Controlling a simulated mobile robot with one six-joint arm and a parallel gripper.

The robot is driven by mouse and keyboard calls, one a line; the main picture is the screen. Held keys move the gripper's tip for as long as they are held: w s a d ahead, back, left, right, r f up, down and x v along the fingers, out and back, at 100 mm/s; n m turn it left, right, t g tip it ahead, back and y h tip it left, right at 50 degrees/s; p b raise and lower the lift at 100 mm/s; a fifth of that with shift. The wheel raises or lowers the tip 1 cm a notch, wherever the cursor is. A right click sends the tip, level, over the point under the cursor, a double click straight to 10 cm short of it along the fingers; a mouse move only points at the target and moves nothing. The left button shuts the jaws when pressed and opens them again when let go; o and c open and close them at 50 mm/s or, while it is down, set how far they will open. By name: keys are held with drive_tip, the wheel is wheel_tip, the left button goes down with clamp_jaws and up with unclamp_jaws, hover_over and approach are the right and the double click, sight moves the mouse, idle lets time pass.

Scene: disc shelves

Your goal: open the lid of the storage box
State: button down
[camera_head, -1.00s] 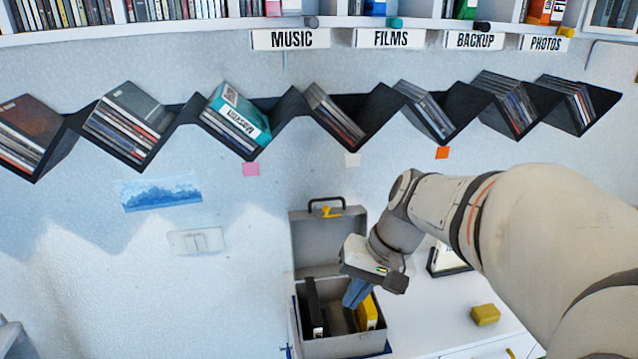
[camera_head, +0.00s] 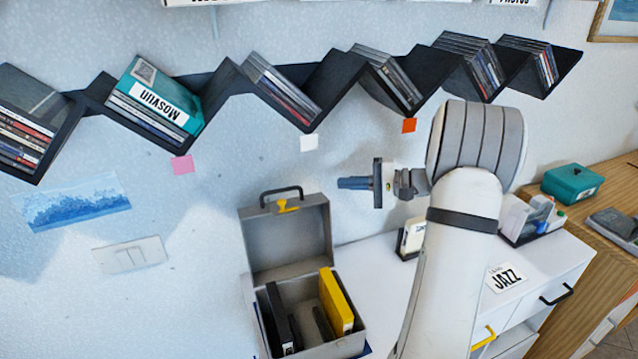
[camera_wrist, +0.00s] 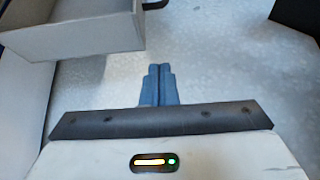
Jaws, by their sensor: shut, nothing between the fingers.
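The grey storage box (camera_head: 341,349) stands on the white cabinet top in the head view. Its lid (camera_head: 287,240) is raised upright at the back against the wall side, with a black handle (camera_head: 281,193) and a yellow latch (camera_head: 288,206). Inside are a yellow case (camera_head: 337,300) and black cases (camera_head: 278,315). My gripper (camera_head: 340,183) is up and to the right of the lid, apart from it, with its blue fingers pointing left. In the wrist view the blue fingers (camera_wrist: 158,72) are together and empty. A grey box-like part (camera_wrist: 70,40) shows at the upper left there.
A zigzag black shelf (camera_head: 330,85) with disc cases runs along the wall above. A small framed item (camera_head: 413,236) stands right of the box, partly behind my arm. A tray (camera_head: 531,218) and a teal box (camera_head: 572,182) are farther right. The wall beside the gripper is clear.

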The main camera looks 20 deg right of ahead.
sight(312, 196)
drive_tip(key=p+x, duration=0.2)
drive_tip(key=x, duration=0.7)
drive_tip(key=shift+a+r+p, duration=0.15)
drive_tip(key=shift+p, duration=0.2)
drive_tip(key=shift+s+a, duration=0.2)
drive_tip(key=shift+a, duration=0.1)
drive_tip(key=s, duration=0.1)
drive_tip(key=s+p, duration=0.1)
drive_tip(key=s, duration=0.1)
drive_tip(key=shift+a+r, duration=0.25)
drive_tip(key=shift+r, duration=0.1)
drive_tip(key=shift+a+f, duration=0.1)
drive_tip(key=shift+s, duration=0.25)
